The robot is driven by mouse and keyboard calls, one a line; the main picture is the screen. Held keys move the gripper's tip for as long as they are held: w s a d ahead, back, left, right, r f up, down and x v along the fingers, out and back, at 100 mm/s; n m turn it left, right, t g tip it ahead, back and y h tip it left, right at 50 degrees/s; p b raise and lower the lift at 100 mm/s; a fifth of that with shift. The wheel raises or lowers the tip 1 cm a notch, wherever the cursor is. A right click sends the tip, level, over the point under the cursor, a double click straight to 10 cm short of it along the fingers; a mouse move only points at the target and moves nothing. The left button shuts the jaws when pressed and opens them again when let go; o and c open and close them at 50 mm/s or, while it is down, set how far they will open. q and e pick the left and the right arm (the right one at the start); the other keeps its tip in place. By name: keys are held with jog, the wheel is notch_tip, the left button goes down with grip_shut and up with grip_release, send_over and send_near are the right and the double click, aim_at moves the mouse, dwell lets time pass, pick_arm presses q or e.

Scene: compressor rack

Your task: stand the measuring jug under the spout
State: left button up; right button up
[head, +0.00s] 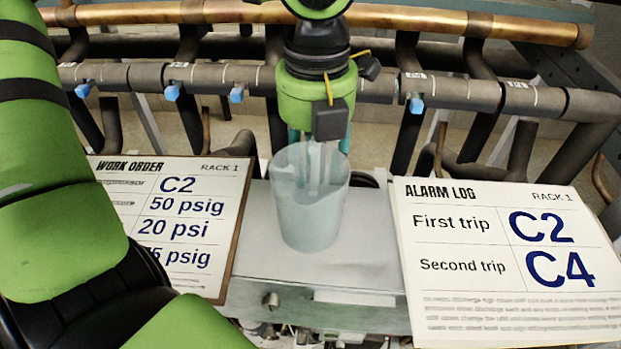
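The measuring jug (311,215) is a translucent grey, tapered cup at the centre, over the grey steel box top. I cannot tell whether its base touches the box. My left gripper (318,168) hangs down from the top of the picture behind the jug, below a green and black wrist. Its pale fingers show blurred through the jug wall, close together; they look shut on the jug's far side. The exact grip is hidden. I cannot make out the spout. My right gripper is not in view.
The grey steel box (360,255) has bare top on both sides of the jug. A work order board (226,228) stands left, an alarm log board (510,262) right. Behind run a copper pipe (420,18) and dark insulated pipes (460,92) with blue valves (236,93).

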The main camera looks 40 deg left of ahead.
pick_arm(q)
jog(key=shift+s, duration=0.1)
grip_shut()
jog(key=shift+r, duration=0.2)
jog(key=shift+r, duration=0.3)
notch_tip(320, 180, up, 17)
jog(key=b, duration=0.1)
jog(key=shift+b, duration=0.3)
